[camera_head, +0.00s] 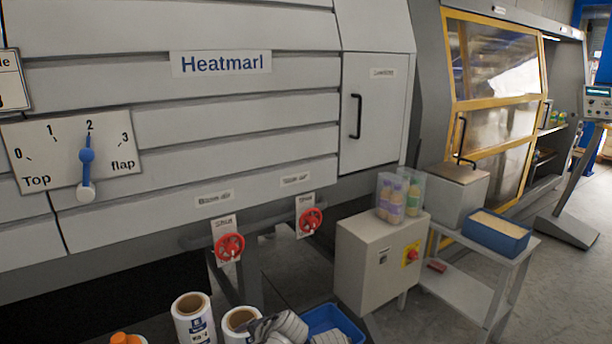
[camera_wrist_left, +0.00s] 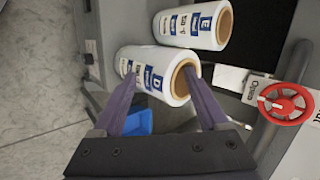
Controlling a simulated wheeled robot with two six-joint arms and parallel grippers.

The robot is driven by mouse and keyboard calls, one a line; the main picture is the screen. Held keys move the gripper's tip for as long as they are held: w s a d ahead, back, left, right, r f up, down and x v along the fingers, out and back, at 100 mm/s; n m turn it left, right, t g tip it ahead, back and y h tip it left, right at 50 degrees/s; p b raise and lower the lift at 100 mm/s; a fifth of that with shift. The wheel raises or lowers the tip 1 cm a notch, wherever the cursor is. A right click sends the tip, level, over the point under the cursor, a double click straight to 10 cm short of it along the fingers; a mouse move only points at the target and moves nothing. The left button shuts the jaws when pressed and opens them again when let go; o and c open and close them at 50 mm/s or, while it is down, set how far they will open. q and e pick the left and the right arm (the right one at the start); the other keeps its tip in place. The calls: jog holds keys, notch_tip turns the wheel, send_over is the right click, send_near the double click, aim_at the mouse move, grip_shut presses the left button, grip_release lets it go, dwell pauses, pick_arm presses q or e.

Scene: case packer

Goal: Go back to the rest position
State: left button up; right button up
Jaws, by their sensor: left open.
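My left gripper (camera_wrist_left: 157,82) shows in the left wrist view with its two purple fingers spread apart. Nothing is gripped between them. A white label roll (camera_wrist_left: 148,72) with a brown core lies beyond the fingertips in that picture, and one fingertip overlaps its core end. I cannot tell how far the roll is from the fingers. Neither gripper shows in the head view, and my right gripper is in no view.
A machine with a dial (camera_head: 88,155), its blue pointer near 2, fills the head view's left. Two red handwheels (camera_head: 230,247) sit below. White rolls (camera_head: 193,318) and a blue bin (camera_head: 335,318) stand at the bottom. A grey box (camera_head: 365,265) stands right, beside a trolley (camera_head: 465,295).

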pick_arm(q)
jog(key=s+d+f+n+g+h+p, duration=0.1)
jog(key=s+d+n+g+h, duration=0.1)
jog(key=s+d, duration=0.3)
jog(key=s+d+f+n+g+h+p, duration=0.1)
jog(key=s+d+n+g+h, duration=0.2)
jog(key=s, duration=0.6)
jog(key=shift+s+d+f+g, duration=0.25)
jog(key=shift+d+g, duration=0.15)
jog(key=shift+d, duration=0.45)
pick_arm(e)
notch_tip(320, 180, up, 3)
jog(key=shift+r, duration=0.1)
